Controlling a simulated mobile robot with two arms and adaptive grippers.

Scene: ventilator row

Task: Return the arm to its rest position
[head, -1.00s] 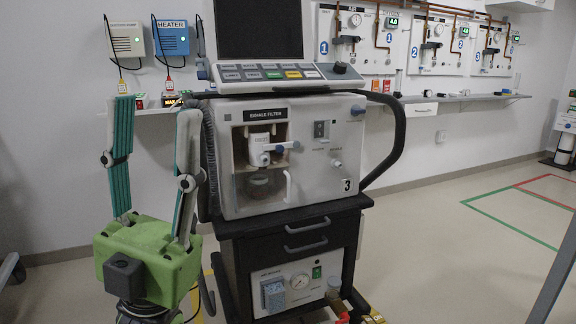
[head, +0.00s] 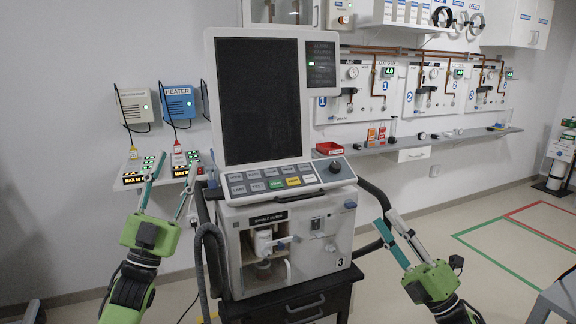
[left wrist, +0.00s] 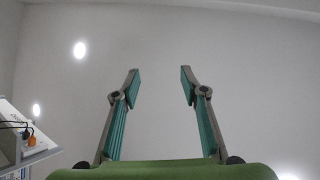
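My left gripper (head: 170,178) points upward at the left of the ventilator (head: 292,250), in front of the wall shelf. Its two teal-padded fingers are spread with nothing between them. My right gripper (head: 384,218) is at the right of the ventilator, pointing up and left. Its fingers are apart with no object visible between them. The ventilator stands upright on a dark cart, with a black screen (head: 262,100) and a button panel.
A heater box (head: 180,104) hangs on the wall at the left, above lit power strips (head: 140,172). A black hose (head: 385,215) curves along the ventilator's right side, near my right gripper. A wall shelf (head: 450,140) runs to the right. Open floor lies at the right.

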